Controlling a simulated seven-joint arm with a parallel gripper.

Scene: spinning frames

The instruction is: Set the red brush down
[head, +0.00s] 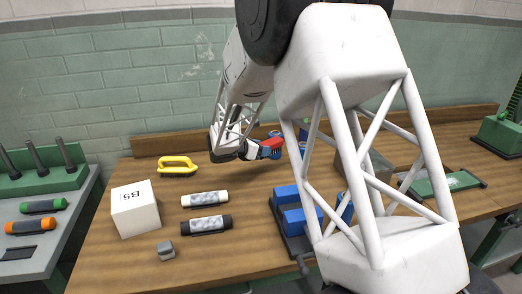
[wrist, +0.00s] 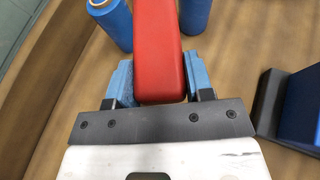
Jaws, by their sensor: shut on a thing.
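The red brush (wrist: 160,50) is held between the two blue-padded fingers of my gripper (wrist: 159,84). In the wrist view its red body points away from the gripper, and its far end runs out of the top of the picture. In the head view the red brush (head: 271,143) shows as a small red patch at my gripper (head: 262,151), near the back of the wooden table (head: 140,263). The brush appears to be above the table; I cannot tell how high. My arm hides part of the area to its right.
Blue cylinders (wrist: 114,22) stand close to the brush. A blue-topped vise (head: 288,194) sits in front. A yellow-handled tool (head: 177,166), a white box (head: 135,209), two cylinders (head: 205,199) and a small grey block (head: 166,250) lie left. Table near the yellow handle is partly clear.

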